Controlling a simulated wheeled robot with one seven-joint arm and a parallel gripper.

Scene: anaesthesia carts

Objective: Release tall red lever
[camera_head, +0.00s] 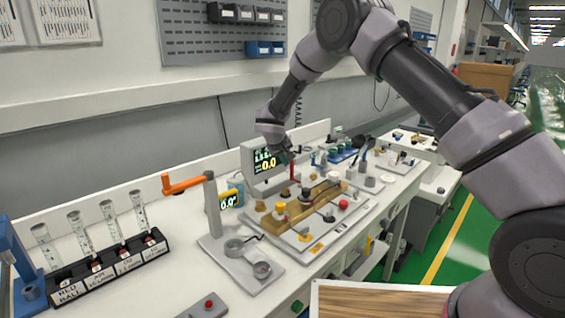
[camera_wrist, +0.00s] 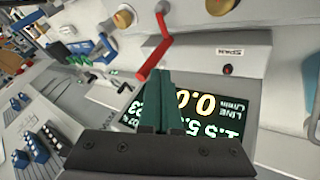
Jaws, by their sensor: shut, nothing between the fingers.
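The tall red lever (camera_wrist: 157,55) shows in the wrist view just beyond my fingertips. It is a bent red bar, and its lower end lies close to the tip of my gripper (camera_wrist: 158,73). I cannot tell whether they touch. In the head view the lever is a thin red upright (camera_head: 292,171) just right of the lit display. My gripper (camera_head: 286,158) is above it, beside the display. Its dark green fingers are together with nothing between them.
The lit display (camera_head: 266,161) stands close to my gripper. A brass and grey fixture (camera_head: 309,242) with knobs is in front. An orange-handled stand (camera_head: 210,205) and a labelled tube rack (camera_head: 110,262) are to the left. Bare white bench lies between them.

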